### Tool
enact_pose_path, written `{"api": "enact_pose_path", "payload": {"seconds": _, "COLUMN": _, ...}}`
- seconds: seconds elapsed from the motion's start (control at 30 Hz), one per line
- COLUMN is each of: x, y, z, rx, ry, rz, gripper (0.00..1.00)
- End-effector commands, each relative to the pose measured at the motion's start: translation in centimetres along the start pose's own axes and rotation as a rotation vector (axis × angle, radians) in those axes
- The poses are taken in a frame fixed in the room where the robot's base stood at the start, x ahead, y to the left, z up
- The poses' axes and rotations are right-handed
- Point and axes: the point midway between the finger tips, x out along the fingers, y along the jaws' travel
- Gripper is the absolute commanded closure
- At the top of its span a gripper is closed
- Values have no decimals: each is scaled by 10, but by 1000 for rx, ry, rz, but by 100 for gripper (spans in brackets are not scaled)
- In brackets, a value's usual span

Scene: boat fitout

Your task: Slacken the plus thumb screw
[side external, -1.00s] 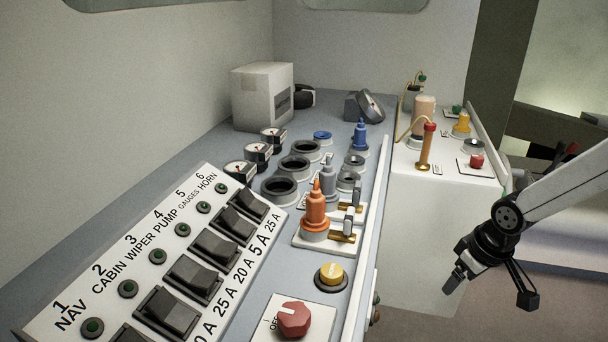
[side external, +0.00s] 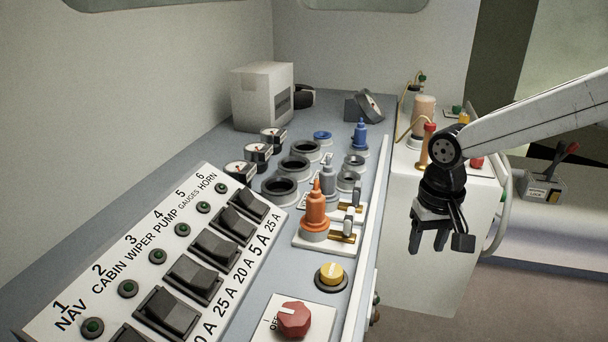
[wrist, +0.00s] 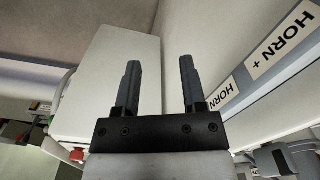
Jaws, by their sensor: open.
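My gripper (side external: 428,245) points down, open and empty, in the air to the right of the console's edge and in front of the white cabinet. In the wrist view its two fingers (wrist: 160,65) are apart with nothing between them. A label reading HORN + (wrist: 283,42) is on the console's side face at the right of the wrist view, beside a second HORN label (wrist: 221,95). I cannot make out the plus thumb screw for certain. Small knobs (side external: 376,299) show at the console's side edge in the side view, too small to identify.
The console (side external: 225,153) carries switches, a red rotary knob (side external: 294,318), a yellow button (side external: 331,273) and an orange-capped part (side external: 315,208). The white cabinet (side external: 420,265) stands behind my gripper. A grey box with red and black levers (side external: 543,188) is at the right.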

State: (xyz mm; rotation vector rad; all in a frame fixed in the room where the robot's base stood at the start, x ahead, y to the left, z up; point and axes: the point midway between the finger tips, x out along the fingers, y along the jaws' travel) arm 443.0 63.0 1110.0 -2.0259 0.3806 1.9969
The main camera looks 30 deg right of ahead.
Motion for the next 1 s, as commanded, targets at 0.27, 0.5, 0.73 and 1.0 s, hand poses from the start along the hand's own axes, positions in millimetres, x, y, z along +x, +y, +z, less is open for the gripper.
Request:
{"api": "enact_pose_path", "payload": {"seconds": 0.27, "x": -59, "y": -45, "z": 6, "rx": 219, "ry": -89, "rz": 87, "gripper": 47}}
{"api": "enact_pose_path", "payload": {"seconds": 0.5, "x": -99, "y": -82, "z": 4, "rx": 327, "ry": -79, "rz": 99, "gripper": 47}}
{"api": "enact_pose_path", "payload": {"seconds": 0.73, "x": -133, "y": -123, "z": -2, "rx": 378, "ry": -30, "rz": 40, "gripper": 47}}
{"api": "enact_pose_path", "payload": {"seconds": 1.0, "x": -149, "y": -142, "z": -3, "rx": 406, "ry": -11, "rz": 10, "gripper": 47}}
